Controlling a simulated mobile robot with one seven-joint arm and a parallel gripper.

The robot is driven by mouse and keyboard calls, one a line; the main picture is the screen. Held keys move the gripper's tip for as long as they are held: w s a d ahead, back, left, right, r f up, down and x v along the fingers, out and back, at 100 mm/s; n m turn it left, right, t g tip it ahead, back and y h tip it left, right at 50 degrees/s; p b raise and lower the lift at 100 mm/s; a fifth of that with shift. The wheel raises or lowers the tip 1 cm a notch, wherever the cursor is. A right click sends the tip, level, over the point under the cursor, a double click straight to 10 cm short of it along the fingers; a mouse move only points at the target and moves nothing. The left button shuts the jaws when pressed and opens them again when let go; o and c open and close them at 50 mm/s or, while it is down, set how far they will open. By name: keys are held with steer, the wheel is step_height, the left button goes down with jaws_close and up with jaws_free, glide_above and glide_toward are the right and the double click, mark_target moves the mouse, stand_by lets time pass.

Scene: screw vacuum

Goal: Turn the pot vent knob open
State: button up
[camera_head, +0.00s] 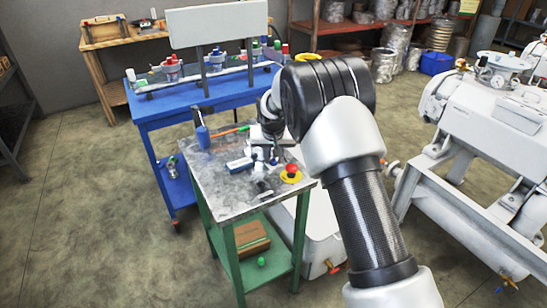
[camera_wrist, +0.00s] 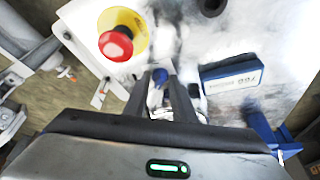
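My gripper (camera_wrist: 161,84) points down over the grey worktable top. Its two dark fingers stand a little apart in the wrist view, with a small blue-topped part (camera_wrist: 159,76) between or just behind their tips. I cannot tell whether the fingers touch it, or whether it is the pot vent knob. A pot is not clearly visible. In the head view my gripper (camera_head: 272,148) is small and partly hidden by my arm. A red mushroom-shaped button (camera_wrist: 116,44) on a yellow disc is left of the fingertips; it also shows in the head view (camera_head: 291,170).
A blue labelled box (camera_wrist: 231,76) lies right of the fingers. Small tools and a blue bottle (camera_head: 203,137) crowd the green-legged worktable (camera_head: 222,186). A blue bench (camera_head: 160,115) stands behind; a large white machine (camera_head: 490,120) is at right. Floor at left is free.

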steer(key=o, duration=0.3)
